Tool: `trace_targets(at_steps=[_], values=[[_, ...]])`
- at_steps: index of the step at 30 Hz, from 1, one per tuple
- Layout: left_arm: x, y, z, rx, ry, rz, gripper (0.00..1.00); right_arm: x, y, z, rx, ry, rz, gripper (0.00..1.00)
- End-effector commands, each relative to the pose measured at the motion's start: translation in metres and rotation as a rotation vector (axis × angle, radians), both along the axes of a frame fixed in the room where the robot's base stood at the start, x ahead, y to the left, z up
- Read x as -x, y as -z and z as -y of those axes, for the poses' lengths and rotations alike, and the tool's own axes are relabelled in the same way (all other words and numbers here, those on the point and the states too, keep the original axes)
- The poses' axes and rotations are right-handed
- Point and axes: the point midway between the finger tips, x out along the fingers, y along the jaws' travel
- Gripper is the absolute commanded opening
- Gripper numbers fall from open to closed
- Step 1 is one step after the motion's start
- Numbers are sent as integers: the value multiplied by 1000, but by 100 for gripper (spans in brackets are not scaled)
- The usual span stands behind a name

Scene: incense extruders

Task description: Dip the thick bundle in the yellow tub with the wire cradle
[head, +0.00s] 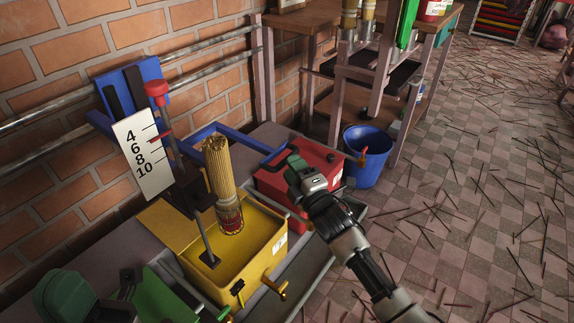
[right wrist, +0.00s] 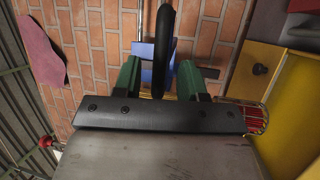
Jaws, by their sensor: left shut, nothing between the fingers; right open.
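My left gripper (head: 62,292) is shut and empty at the lower left, apart from the bundle.
A blue bucket (head: 367,158) stands on the floor, which has scattered sticks.

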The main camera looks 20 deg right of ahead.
Motion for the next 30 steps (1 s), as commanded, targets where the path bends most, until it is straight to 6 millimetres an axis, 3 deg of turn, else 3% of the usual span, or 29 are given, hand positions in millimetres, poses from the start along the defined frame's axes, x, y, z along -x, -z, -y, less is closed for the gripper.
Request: trace_targets(at_steps=[7, 18, 26, 30], values=[[-4, -2, 1, -3, -2, 34, 0, -28, -4, -8, -1, 0, 0, 41], [-6, -4, 1, -5, -1, 33, 0, -32, -6, -9, -1, 0, -1, 41], [-6, -4, 1, -5, -1, 35, 0, -32, -6, -9, -1, 0, -1, 2], [-6, -4, 1, -3, -2, 36, 0, -32, -6, -9, -1, 0, -1, 0]])
